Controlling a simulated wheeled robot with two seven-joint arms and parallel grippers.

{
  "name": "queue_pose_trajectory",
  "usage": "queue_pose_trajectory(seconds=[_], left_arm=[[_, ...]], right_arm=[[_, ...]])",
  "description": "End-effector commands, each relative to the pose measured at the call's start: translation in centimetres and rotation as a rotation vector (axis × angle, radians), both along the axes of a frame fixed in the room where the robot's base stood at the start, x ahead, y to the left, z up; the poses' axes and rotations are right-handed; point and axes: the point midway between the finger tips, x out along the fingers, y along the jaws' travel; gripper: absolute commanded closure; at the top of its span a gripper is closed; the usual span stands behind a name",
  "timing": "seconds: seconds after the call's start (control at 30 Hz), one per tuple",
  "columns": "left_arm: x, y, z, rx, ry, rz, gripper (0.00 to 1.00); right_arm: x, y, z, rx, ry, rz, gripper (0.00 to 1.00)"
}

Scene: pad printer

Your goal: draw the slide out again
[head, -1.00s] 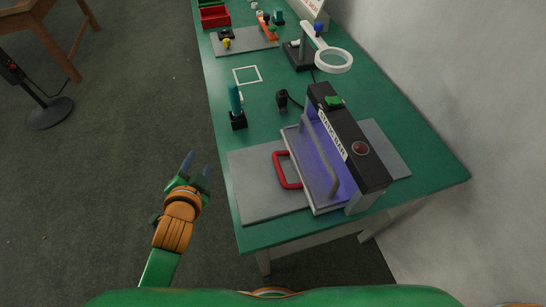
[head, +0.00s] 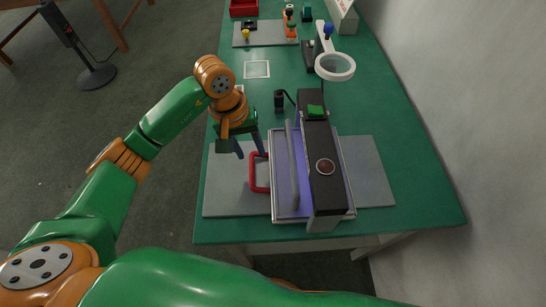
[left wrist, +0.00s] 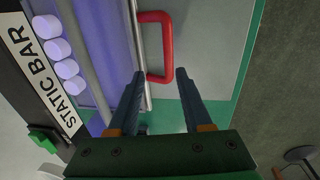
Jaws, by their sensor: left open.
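The slide (head: 281,202) is a flat tray with a metal rim, sitting under the dark static bar housing (head: 316,140) in violet light. Its red handle (head: 258,173) sticks out on the left side, over the grey base plate (head: 225,190). My left gripper (head: 251,156) is open and empty, pointing down by the handle's far end. In the left wrist view, the red handle (left wrist: 167,50) shows just beyond and between the open fingertips, with no clear contact. Several pale round pieces (left wrist: 57,50) show in the violet light beside the bar. My right gripper is out of view.
A grey rail (head: 292,165) runs along the housing's left side. A small black device (head: 280,100) and a magnifier (head: 334,66) stand farther back. A white outlined square (head: 256,69) lies on the green table. The wall is close on the right.

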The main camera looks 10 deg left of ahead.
Motion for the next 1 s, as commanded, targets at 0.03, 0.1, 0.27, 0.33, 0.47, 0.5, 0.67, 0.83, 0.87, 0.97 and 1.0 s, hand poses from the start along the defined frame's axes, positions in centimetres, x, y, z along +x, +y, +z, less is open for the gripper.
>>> queue_pose_trajectory(seconds=[0.03,0.1,0.27,0.33,0.47,0.5,0.67,0.83,0.87,0.97,1.0], left_arm=[[-0.2,-0.2,-0.8,-0.002,0.008,-0.001,0.5],[-0.1,-0.5,-2.2,-0.005,0.008,0.0,0.5],[0.1,-1.0,-4.8,-0.007,0.004,0.0,0.5],[0.1,-1.0,-5.3,-0.006,0.003,-0.001,0.5],[0.2,-1.1,-5.6,-0.006,0.0,0.0,0.5],[0.2,-1.1,-5.6,-0.006,0.0,0.0,0.5],[0.2,-1.1,-5.6,-0.008,0.001,0.0,0.77],[0.2,-1.1,-5.5,-0.008,0.001,0.0,1.0],[0.2,-1.1,-5.5,-0.008,0.001,0.0,1.0],[0.2,-1.1,-5.5,-0.008,0.001,0.0,1.0],[0.2,-1.1,-5.5,-0.008,0.001,0.0,1.0]], right_arm=[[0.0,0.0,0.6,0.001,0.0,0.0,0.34],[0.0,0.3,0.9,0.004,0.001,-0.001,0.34],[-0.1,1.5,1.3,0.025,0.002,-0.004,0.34],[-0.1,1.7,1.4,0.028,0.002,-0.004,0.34],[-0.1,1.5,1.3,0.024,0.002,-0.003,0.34],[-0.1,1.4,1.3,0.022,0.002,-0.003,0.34],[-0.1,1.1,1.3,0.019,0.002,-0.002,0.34],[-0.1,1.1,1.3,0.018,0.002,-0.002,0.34],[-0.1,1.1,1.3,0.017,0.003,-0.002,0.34],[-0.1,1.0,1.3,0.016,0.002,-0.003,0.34],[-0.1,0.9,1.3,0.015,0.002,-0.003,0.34]])
